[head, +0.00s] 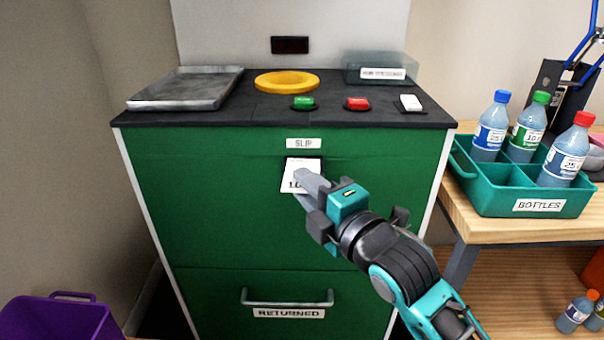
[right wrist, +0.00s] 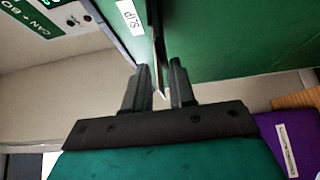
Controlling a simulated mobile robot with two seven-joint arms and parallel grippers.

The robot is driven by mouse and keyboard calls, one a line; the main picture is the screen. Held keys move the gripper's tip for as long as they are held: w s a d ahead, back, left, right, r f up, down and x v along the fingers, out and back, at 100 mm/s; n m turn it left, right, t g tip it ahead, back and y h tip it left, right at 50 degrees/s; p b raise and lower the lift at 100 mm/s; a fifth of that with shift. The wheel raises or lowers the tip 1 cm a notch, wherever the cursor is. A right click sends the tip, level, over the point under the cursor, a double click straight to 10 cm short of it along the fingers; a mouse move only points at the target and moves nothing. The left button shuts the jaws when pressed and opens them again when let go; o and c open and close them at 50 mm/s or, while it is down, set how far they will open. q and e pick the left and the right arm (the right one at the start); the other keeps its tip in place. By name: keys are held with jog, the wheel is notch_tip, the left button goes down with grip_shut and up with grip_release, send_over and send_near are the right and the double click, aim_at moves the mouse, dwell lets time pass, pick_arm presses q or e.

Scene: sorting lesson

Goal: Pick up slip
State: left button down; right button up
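A white printed slip (head: 301,166) hangs from the dark slot under the SLIP label on the front of the green machine (head: 220,200). My right gripper (head: 302,181) is in front of the machine with its fingers at the slip's lower part. In the right wrist view the slip (right wrist: 158,50) shows nearly edge-on, reaching down between the two fingers of the right gripper (right wrist: 160,68). The fingers stand apart with a gap on both sides of it. My left gripper is not in view.
A RETURNED drawer (head: 290,300) is below. A teal bottle crate (head: 520,203) stands right on a wooden table; a purple bin (head: 60,318) is lower left.

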grip_shut()
jog(key=shift+r, duration=0.1)
